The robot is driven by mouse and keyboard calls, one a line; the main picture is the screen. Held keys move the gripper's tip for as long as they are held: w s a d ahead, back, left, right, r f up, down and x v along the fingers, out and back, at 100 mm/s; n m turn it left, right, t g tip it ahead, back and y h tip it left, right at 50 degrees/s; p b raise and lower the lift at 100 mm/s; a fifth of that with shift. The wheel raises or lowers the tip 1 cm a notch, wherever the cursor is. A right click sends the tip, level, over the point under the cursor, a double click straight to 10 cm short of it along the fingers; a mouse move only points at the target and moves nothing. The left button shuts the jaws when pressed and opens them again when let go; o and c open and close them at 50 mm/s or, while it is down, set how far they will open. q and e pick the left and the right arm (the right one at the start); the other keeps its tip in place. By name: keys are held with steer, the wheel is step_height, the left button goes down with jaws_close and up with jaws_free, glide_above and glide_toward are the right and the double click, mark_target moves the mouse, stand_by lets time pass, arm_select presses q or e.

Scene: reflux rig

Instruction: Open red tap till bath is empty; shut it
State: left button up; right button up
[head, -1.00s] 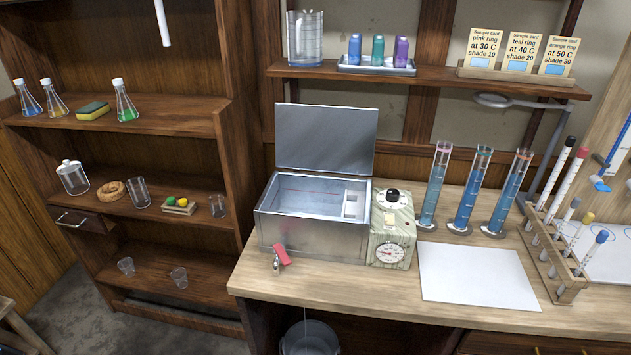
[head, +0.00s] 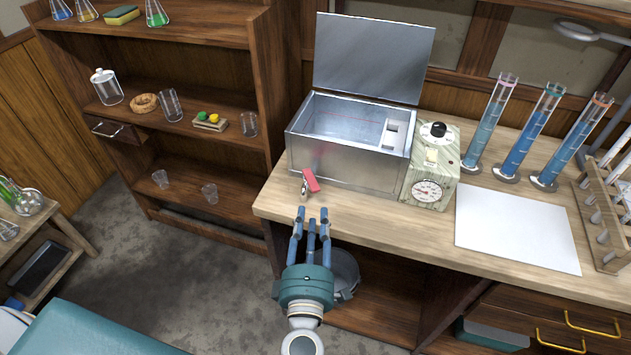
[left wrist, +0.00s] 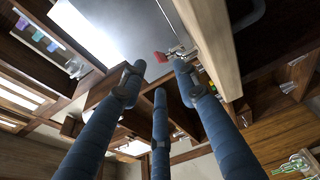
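The bath (head: 345,164) is a metal box on the bench with its lid (head: 372,55) raised. A red line runs along its inner wall; I cannot tell the water level. The red tap (head: 312,181) sticks out low at its front left; its lever is tilted, and I cannot tell whether it runs. It also shows in the left wrist view (left wrist: 160,57). My left gripper (head: 311,215) is in front of the bench edge, below and apart from the tap, its blue fingers spread and empty. A bucket (head: 345,268) stands below, partly hidden by this gripper. My right gripper is out of view.
A control box with dial (head: 430,170) adjoins the bath's right side. Tall blue-filled cylinders (head: 488,125), a white sheet (head: 515,228) and a tube rack (head: 600,215) stand or lie further right. A shelf unit (head: 185,135) stands left. The bench around the tap is clear.

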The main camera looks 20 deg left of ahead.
mark_target(313, 184)
arm_select(q)
steer(key=x, duration=0.3)
steer(key=p+x, duration=0.1)
steer(key=x, duration=0.3)
steer(key=p+x, duration=0.1)
steer(key=x, duration=0.2)
steer(key=shift+w+a+r, duration=0.25)
steer(key=shift+a, duration=0.1)
jaws_close()
